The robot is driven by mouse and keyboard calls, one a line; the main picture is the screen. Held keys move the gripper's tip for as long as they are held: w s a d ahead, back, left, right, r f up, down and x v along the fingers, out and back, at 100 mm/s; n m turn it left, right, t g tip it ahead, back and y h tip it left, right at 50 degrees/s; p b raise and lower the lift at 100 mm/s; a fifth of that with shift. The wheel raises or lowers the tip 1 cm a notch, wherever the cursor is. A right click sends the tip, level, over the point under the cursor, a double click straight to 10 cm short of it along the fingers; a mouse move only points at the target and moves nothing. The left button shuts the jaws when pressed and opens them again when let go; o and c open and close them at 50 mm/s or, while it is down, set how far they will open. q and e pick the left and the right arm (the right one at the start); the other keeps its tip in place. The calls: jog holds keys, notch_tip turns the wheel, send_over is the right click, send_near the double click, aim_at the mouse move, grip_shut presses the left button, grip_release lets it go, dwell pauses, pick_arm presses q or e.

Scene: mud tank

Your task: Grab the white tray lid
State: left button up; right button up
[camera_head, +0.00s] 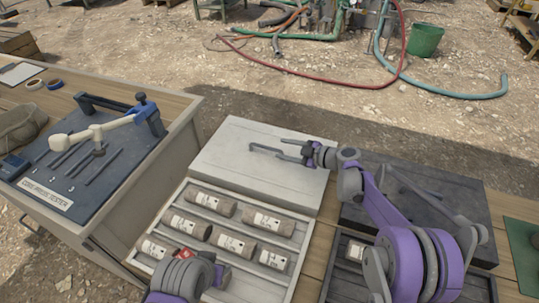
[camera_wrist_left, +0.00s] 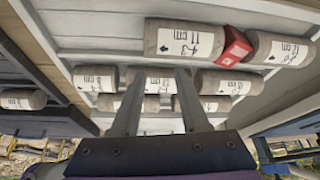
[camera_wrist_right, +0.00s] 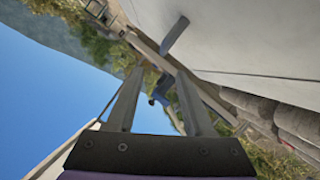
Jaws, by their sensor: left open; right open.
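The white tray lid (camera_head: 235,150) stands open behind the white tray (camera_head: 288,278), which holds several labelled core samples (camera_head: 210,203). The lid looks like a plain pale panel. My right gripper (camera_head: 266,146) is open over the lid's upper right part in the head view; contact cannot be told. In the right wrist view a large white surface, likely the lid (camera_wrist_right: 265,40), lies right of the open fingers (camera_wrist_right: 158,75). My left gripper (camera_wrist_left: 160,72) is open over the cores in the left wrist view. In the head view only its wrist shows, low at the tray's front.
A dark tray with a dark lid (camera_head: 460,205) stands to the right, partly behind my right arm. A blue core press tester (camera_head: 75,165) sits on the left bench. A red block (camera_wrist_left: 235,46) lies among the cores. Hoses and a green bucket (camera_head: 425,40) are on the ground behind.

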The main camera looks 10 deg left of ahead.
aim_at(266, 148)
jog(key=x, duration=0.5)
jog(key=shift+s+a, duration=0.1)
jog(key=a+f, duration=0.1)
jog(key=w+a, duration=0.1)
jog(key=w+a+f, duration=0.1)
jog(key=shift+a+f, duration=0.3)
jog(key=shift+w+a+f, duration=0.15)
jog(key=shift+w+a, duration=0.05)
jog(key=shift+a, duration=0.25)
grip_shut()
dwell(0.7)
